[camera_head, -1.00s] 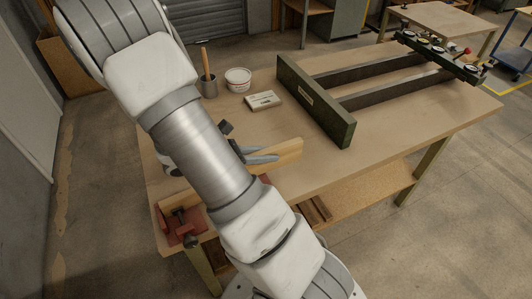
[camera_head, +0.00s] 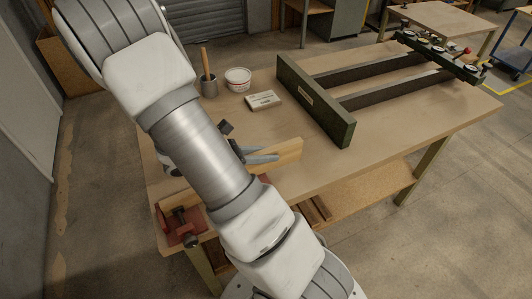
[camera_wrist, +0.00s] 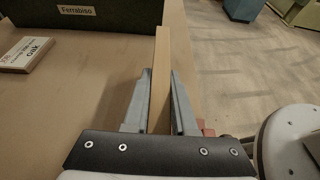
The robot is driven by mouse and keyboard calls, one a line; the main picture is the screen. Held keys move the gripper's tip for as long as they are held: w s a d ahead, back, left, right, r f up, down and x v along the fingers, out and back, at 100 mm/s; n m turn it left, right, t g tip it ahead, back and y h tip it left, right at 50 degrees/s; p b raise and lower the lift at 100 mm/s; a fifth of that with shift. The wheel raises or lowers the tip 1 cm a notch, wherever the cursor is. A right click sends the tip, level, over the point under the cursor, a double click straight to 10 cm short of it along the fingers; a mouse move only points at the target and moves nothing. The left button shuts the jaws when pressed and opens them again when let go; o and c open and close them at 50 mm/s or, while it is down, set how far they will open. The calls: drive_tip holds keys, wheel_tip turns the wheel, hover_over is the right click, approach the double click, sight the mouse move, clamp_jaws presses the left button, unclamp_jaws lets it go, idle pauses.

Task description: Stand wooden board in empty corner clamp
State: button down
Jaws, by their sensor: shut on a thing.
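My gripper (camera_wrist: 160,103) is shut on a light wooden board (camera_wrist: 161,75), with one finger along each side. The board stands on edge and runs forward from the fingers in the wrist view. In the head view the board (camera_head: 288,153) shows to the right of my forearm, near the table's front edge. Red metal (camera_head: 265,180) shows just below it, mostly hidden by my arm; whether the board touches it I cannot tell. A red corner clamp (camera_head: 183,226) sits at the table's front left corner, with pale wood (camera_head: 178,201) standing at it.
A dark green press frame (camera_head: 315,105) with two long rails occupies the table's right half. Bare tabletop (camera_head: 285,125) lies between.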

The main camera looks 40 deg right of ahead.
drive_tip(key=shift+f+b, duration=1.15)
drive_tip(key=shift+f, duration=0.4)
idle(1.3)
idle(0.7)
drive_tip(key=shift+c, duration=1.6)
unclamp_jaws()
drive_tip(key=shift+r+p, duration=3.55)
drive_tip(key=shift+r, duration=0.45)
